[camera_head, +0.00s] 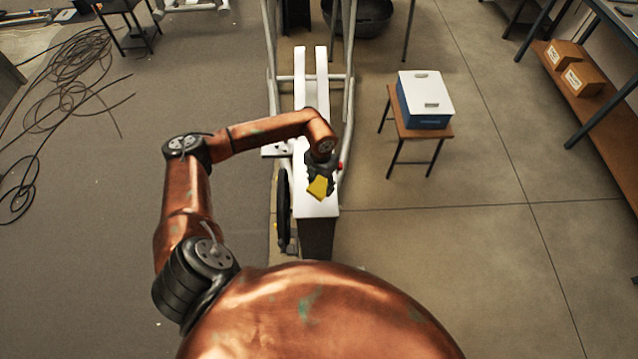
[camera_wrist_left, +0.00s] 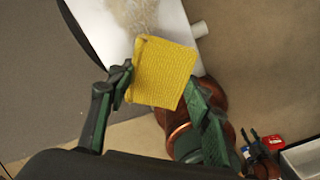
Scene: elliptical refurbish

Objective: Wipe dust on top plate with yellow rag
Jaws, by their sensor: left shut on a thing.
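My left gripper (camera_head: 320,174) is shut on the yellow rag (camera_head: 318,188), above the near part of the white top plate (camera_head: 316,209) of the elliptical machine. In the left wrist view, the rag (camera_wrist_left: 163,74) hangs flat between the gripper's two fingers (camera_wrist_left: 158,86). The plate (camera_wrist_left: 182,22) lies behind the rag, with a brownish dust patch (camera_wrist_left: 134,14) at the top edge of the picture. The rag covers part of the plate, and I cannot tell whether it touches it.
The machine's metal frame (camera_head: 348,85) and two white rails (camera_head: 321,65) extend beyond the plate. A small wooden table (camera_head: 442,132) with a blue, white-lidded box (camera_head: 425,97) stands to the right. Black cables (camera_head: 75,75) lie at the left.

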